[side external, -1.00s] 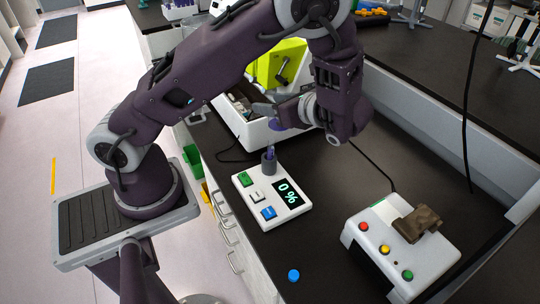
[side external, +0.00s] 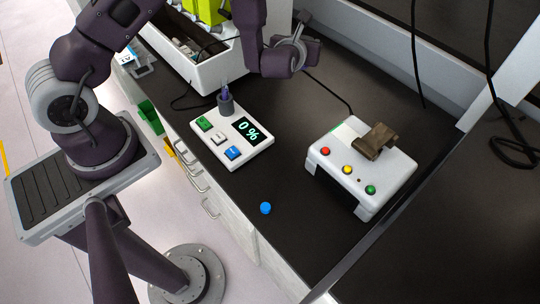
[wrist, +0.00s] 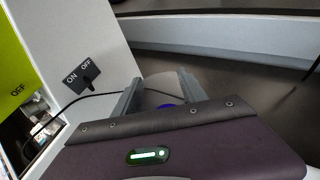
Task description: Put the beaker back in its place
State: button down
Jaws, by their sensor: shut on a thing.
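My gripper (side external: 299,28) is at the top centre of the side view, right of the white machine and above the dark bench. In the wrist view my gripper (wrist: 160,90) has its two grey fingers on either side of a pale, see-through rounded thing, the beaker (wrist: 159,83), with a blue-purple patch low in it. The gripper is shut on it. Its lower part is hidden behind the gripper body, and I cannot make the beaker out clearly in the side view. I cannot tell which spot is its place.
A white device (side external: 202,150) with a 0% display bears a grey cup (side external: 226,105) holding a purple thing. Right of it stands a white button box (side external: 340,152) with a brown clamp (side external: 375,141). A blue button (side external: 265,208) lies in front. Cables cross the bench.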

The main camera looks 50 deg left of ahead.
jog(key=s+d+f+m+t+h, duration=0.1)
jog(key=s+d+f+m+h, duration=0.1)
jog(key=d+f+m+h, duration=0.3)
jog(key=s+d+f+m+h, duration=0.1)
jog(key=d+f+m+h, duration=0.1)
jog(key=d+m+h, duration=0.35)
jog(key=s+d+r+m+g+h, duration=0.1)
jog(key=s+d+m+g+h, duration=0.3)
jog(key=s, duration=0.5)
jog(key=s+d+r+m+g+h, duration=0.15)
jog(key=s+m+g+h, duration=0.35)
jog(key=s, duration=0.5)
jog(key=shift+m+t+h, duration=0.25)
jog(key=shift+m+t, duration=0.05)
jog(key=shift+m, duration=0.45)
jog(key=f, duration=1)
jog(key=shift+s+d+f, duration=0.1)
jog(key=shift+d+f, duration=0.05)
jog(key=shift+d, duration=0.1)
jog(key=shift+f, duration=0.2)
jog(key=c, duration=0.6)
grip_release()
jog(key=shift+f, duration=0.1)
jog(key=shift+c, duration=0.2)
